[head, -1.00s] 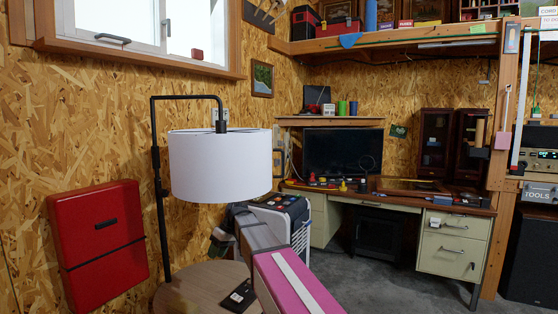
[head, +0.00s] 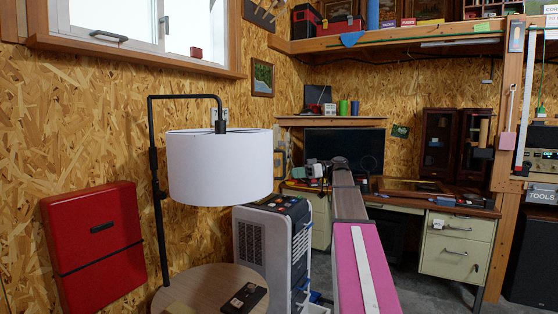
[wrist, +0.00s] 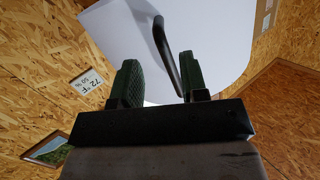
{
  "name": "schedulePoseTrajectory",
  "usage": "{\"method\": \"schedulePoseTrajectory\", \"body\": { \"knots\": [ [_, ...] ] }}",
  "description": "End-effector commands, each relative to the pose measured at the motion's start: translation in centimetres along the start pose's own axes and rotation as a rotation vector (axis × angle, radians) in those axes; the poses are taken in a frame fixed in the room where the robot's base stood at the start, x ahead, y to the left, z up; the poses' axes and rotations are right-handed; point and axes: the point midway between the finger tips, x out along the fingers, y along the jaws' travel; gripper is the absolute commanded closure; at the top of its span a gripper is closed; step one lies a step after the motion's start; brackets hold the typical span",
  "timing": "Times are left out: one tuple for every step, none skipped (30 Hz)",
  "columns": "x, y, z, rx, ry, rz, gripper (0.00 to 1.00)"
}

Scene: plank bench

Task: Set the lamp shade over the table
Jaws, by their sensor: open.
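The white drum lamp shade (head: 220,168) hangs from a black bent pole (head: 158,190). It is above and apart from the round wooden table (head: 200,285). A dark handle-like bar (head: 281,152) shows at its right side. My gripper (wrist: 159,60) is open in the wrist view, with the white shade (wrist: 225,40) beyond it. A dark curved bar (wrist: 163,45) runs between the fingers in that picture; whether it lies within their reach I cannot tell.
A dark flat item (head: 245,297) lies on the table. A white wheeled unit (head: 270,245) stands right of it. A red case (head: 95,248) hangs on the left wall. The desk (head: 455,245) with a monitor is behind. Grey floor shows between.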

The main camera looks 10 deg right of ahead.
Motion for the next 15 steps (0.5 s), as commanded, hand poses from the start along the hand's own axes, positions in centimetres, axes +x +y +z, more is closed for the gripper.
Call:
{"method": "schedulePoseTrajectory", "body": {
  "knots": [
    [-1.9,-0.1,-1.8,-0.052,0.037,-0.006,0.6],
    [-2.6,-0.3,-2.6,-0.082,0.057,-0.011,0.6],
    [-3.4,-0.6,-3.6,-0.115,0.078,-0.019,0.6],
    [-3.9,-0.8,-4.2,-0.136,0.09,-0.023,0.6],
    [-4.2,-1.0,-4.6,-0.151,0.1,-0.028,0.6],
    [-4.4,-1.1,-4.9,-0.166,0.108,-0.031,0.6],
    [-4.4,-1.2,-5.1,-0.174,0.113,-0.033,0.6],
    [-4.4,-1.3,-5.2,-0.178,0.116,-0.035,0.6],
    [-4.2,-1.3,-5.3,-0.181,0.118,-0.036,0.6],
    [-3.9,-1.4,-5.3,-0.181,0.118,-0.036,0.6],
    [-3.6,-1.4,-5.3,-0.181,0.118,-0.037,0.6],
    [-3.1,-1.4,-5.4,-0.18,0.117,-0.037,0.6],
    [-2.6,-1.5,-5.4,-0.18,0.117,-0.037,0.6],
    [-2.1,-1.5,-5.5,-0.179,0.117,-0.037,0.6],
    [-1.4,-1.6,-5.5,-0.179,0.116,-0.037,0.6]
  ]
}}
